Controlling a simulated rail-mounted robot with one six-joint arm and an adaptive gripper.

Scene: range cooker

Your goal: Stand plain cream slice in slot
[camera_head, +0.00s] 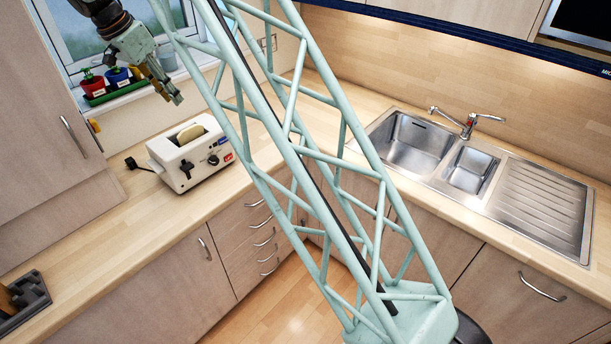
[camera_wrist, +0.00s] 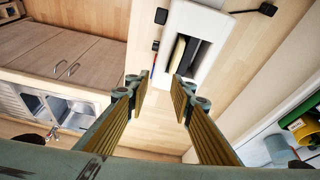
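A white toaster (camera_head: 190,158) stands on the counter below the window. A plain cream slice (camera_head: 191,134) stands upright in one of its slots, its top edge showing above the toaster. In the wrist view the toaster (camera_wrist: 206,22) is ahead of the fingers, with the cream slice (camera_wrist: 179,52) in one slot and the other slot dark, seemingly empty. My gripper (camera_head: 172,92) is above and to the left of the toaster, apart from it. In the wrist view my gripper (camera_wrist: 160,88) has its two fingers spread with nothing between them. The slice's lower part is hidden in the slot.
Potted plants (camera_head: 105,82) stand in a green tray on the windowsill close to my gripper. A dark rack (camera_head: 24,300) sits on the counter at lower left. A steel sink (camera_head: 412,145) is at right.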

